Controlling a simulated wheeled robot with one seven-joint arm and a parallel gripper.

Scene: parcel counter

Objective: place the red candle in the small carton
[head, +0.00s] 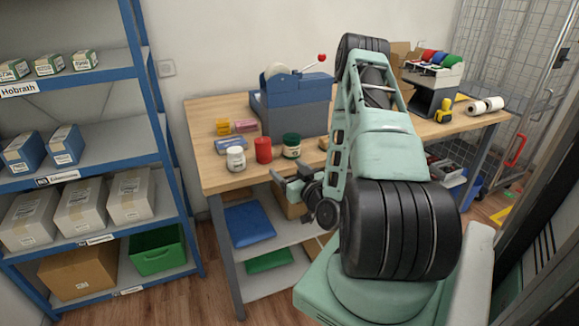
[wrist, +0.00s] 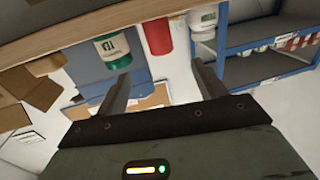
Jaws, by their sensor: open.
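The red candle (head: 263,150) stands upright on the wooden table near its front edge, between a white jar (head: 235,158) and a green-lidded jar (head: 291,145). In the wrist view, which looks upside down, the candle (wrist: 158,36) is beyond and between the fingertips. My gripper (head: 279,174) is open and empty, in front of the table edge, apart from the candle; its two fingers show in the wrist view (wrist: 160,72). An open brown carton (wrist: 32,88) shows at left in the wrist view. I cannot tell surely whether it is the small carton; my arm hides much of that area in the head view.
A blue-grey tape dispenser (head: 290,103) stands behind the candle. Yellow, pink and blue small packs (head: 236,127) lie left of it. A blue-framed shelf (head: 150,90) with boxes stands at left. Under the table are shelves with a blue item (head: 249,224).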

